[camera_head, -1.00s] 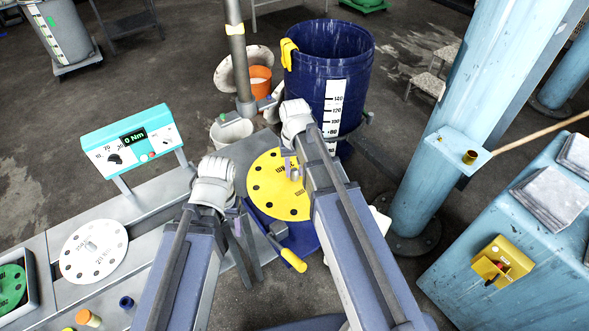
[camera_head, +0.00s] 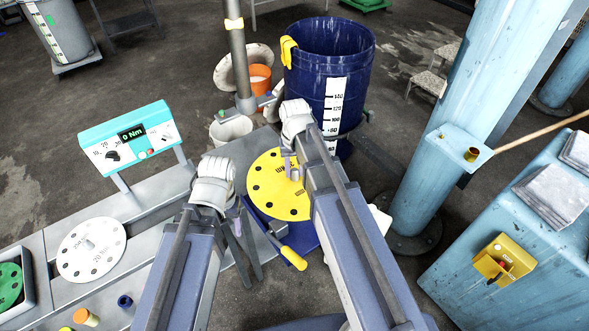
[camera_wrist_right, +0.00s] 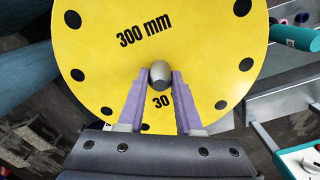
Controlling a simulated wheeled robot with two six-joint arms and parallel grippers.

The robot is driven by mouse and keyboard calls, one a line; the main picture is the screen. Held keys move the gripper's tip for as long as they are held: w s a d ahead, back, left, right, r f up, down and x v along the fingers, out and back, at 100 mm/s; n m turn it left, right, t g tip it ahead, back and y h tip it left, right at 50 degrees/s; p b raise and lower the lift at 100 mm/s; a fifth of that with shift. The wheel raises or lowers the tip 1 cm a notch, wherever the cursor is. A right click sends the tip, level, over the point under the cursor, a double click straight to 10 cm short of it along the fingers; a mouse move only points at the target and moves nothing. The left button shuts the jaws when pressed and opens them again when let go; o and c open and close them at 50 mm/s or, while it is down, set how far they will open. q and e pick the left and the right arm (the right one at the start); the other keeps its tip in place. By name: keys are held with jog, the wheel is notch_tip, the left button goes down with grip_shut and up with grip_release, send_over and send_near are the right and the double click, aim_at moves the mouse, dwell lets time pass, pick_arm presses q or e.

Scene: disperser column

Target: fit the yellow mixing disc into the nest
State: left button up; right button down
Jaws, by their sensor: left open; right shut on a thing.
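The yellow mixing disc (camera_head: 268,190) has a ring of dark holes and a central knob. My right gripper (camera_head: 292,172) is shut on that knob; the right wrist view shows both purple fingers (camera_wrist_right: 160,95) against it and the marks "300 mm" and "30" on the disc (camera_wrist_right: 205,45). The disc is above or on a blue surface (camera_head: 303,240); I cannot tell whether they touch. My left gripper (camera_head: 239,214) is open and empty, just left of the disc's lower left edge. I cannot clearly make out the nest.
A yellow-handled part (camera_head: 293,258) lies just below the disc. A white disc (camera_head: 92,262) and a green disc (camera_head: 8,290) are on the left bench. A torque console (camera_head: 128,140) reads 0 Nm. A blue drum (camera_head: 305,90) stands behind; a blue column (camera_head: 425,175) stands right.

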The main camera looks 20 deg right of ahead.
aim_at(295, 169)
jog(key=shift+f+b, duration=0.75)
dwell(0.7)
jog(key=c, duration=0.5)
grip_release()
jog(key=shift+r, duration=0.1)
notch_tip(295, 169, up, 8)
jog(key=p, duration=0.8)
jog(key=shift+f, duration=0.2)
